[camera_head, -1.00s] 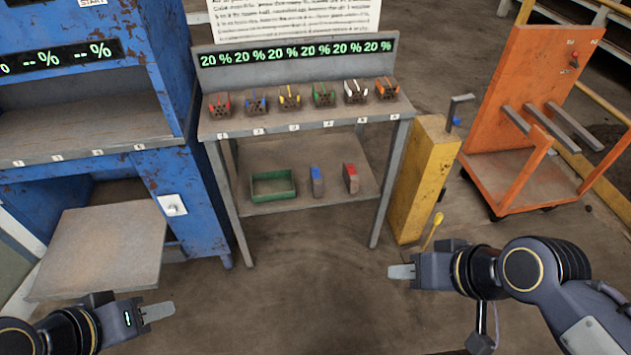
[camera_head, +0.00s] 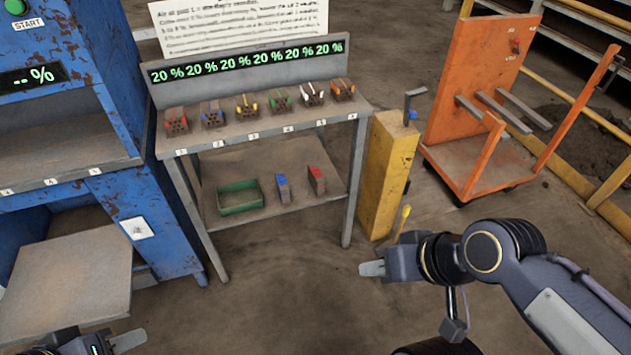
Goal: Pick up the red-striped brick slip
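On the upper shelf of a grey bench (camera_head: 262,131) several small brown hollow bricks stand in a row. The leftmost brick (camera_head: 177,121) has red stripes and the rightmost brick (camera_head: 342,91) has orange-red ones. On the lower shelf stand a narrow red-marked block (camera_head: 317,181) and a blue-marked block (camera_head: 283,189); I cannot tell which piece counts as the slip. My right gripper (camera_head: 373,268) is in front of the bench at right, apart from everything. My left gripper (camera_head: 129,342) is low at the left, partly cut off. I see nothing held; finger opening is unclear in both.
A green tray (camera_head: 240,197) sits on the lower shelf, left of the blocks. A blue rusty machine (camera_head: 120,215) with a grey plate (camera_head: 70,275) stands at left. A yellow post (camera_head: 388,170) and an orange cart (camera_head: 475,100) stand at right. The floor before the bench is clear.

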